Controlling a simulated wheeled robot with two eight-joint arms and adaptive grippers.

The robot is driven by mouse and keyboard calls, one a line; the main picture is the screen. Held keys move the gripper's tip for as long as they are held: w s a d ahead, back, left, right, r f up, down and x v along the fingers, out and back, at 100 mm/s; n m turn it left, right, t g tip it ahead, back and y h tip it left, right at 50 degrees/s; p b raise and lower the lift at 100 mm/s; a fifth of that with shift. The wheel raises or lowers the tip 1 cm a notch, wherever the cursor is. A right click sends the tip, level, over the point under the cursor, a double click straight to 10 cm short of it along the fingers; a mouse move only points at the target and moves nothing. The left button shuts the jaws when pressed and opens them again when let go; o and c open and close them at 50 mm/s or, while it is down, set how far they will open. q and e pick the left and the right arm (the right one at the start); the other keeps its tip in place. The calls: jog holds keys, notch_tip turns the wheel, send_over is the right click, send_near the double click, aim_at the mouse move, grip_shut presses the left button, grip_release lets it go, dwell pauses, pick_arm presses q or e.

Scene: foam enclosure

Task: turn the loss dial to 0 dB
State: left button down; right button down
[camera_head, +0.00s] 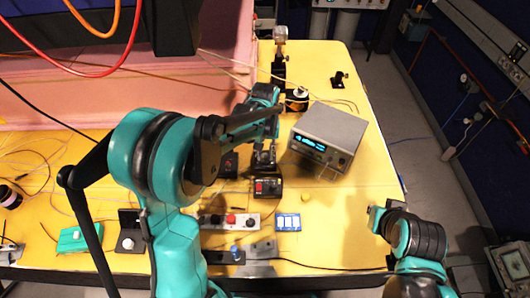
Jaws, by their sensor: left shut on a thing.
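My left arm reaches over the yellow table to my left gripper (264,160), which points down beside the grey instrument's left side. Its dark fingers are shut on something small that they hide. I cannot make out the loss dial or its reading from here. A black box with a red button (268,187) sits just in front of the fingers. A low dark block (229,165) stands left of them.
The grey instrument (328,137) with a lit blue display stands to the right. Thin cables cross the yellow table (345,225). A pink foam wall (40,90) stands at the back left.

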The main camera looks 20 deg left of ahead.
aim_at(265, 156)
pick_arm(q)
jog(key=shift+n, duration=0.6)
jog(key=c, duration=1.3)
grip_release()
notch_tip(265, 156, up, 12)
